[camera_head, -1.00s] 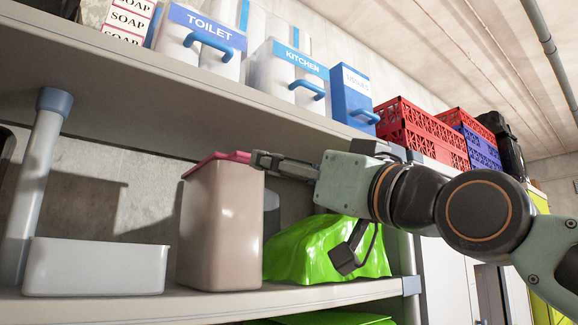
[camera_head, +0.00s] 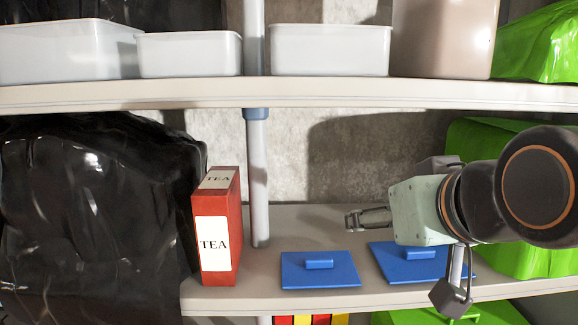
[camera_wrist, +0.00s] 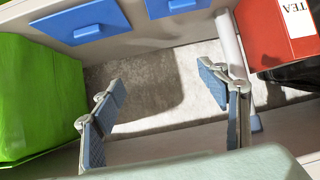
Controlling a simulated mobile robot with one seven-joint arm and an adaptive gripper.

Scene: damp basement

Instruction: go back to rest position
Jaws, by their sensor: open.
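My gripper (camera_head: 352,219) is in front of the lower shelf in the head view, to the right of the red tea box and above the blue lids. In the wrist view my gripper (camera_wrist: 167,105) has its two fingers spread wide apart with nothing between them. The bare wall and shelf show between and beyond the fingers.
A black bag (camera_head: 90,210) fills the left. Green bags (camera_head: 540,250) are at right. White tubs (camera_head: 330,55) stand on the shelf above.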

